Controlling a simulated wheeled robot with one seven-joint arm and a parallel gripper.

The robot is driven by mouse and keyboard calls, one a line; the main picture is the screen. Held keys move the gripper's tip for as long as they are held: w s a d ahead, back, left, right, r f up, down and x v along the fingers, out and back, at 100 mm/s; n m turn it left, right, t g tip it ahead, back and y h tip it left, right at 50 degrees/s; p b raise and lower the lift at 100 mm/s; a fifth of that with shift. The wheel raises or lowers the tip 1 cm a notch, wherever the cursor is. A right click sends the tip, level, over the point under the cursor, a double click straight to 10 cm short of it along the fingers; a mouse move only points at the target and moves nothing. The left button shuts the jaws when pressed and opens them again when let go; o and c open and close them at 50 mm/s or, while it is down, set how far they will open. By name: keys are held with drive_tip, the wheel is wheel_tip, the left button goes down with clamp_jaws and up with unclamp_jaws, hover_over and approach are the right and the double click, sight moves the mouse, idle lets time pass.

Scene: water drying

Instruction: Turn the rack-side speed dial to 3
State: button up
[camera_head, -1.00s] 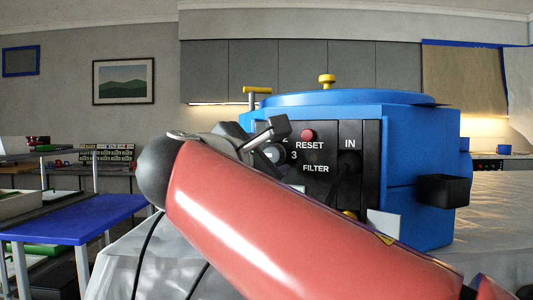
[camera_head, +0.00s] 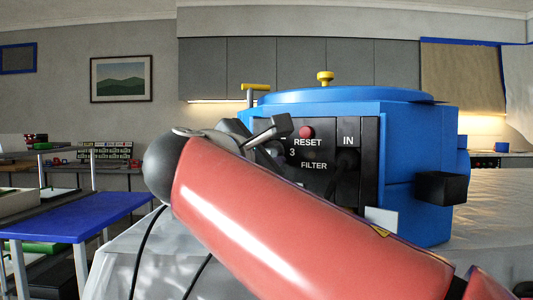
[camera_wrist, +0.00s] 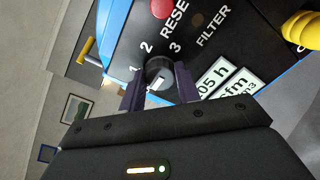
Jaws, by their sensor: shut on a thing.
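The speed dial (camera_wrist: 158,70) is a small dark round knob on the black panel of the blue machine (camera_head: 415,140). The numerals 1, 2 and 3 are printed around it in the wrist view. My gripper (camera_wrist: 159,88) is shut on the dial, one finger on each side of it. In the head view my gripper (camera_head: 272,138) is at the panel's left side, and my wrist and red arm hide most of the dial. I cannot tell clearly which numeral the dial points to.
A red RESET button (camera_head: 306,132) and the FILTER label sit close to the dial. White label plates (camera_wrist: 228,85) lie beside it. A black box (camera_head: 441,188) juts from the machine's right side. A blue table (camera_head: 80,217) stands at left.

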drive_tip(key=shift+w+a+f+m+b, duration=0.15)
drive_tip(key=shift+m+b, duration=2.85)
drive_tip(key=shift+m, duration=5.9)
drive_tip(key=shift+s+f+m+b, duration=0.1)
drive_tip(key=shift+m+b, duration=2.9)
drive_tip(key=shift+m, duration=5.9)
drive_tip(key=o, duration=1)
drive_tip(key=shift+r, duration=0.1)
drive_tip(key=shift+c, duration=0.2)
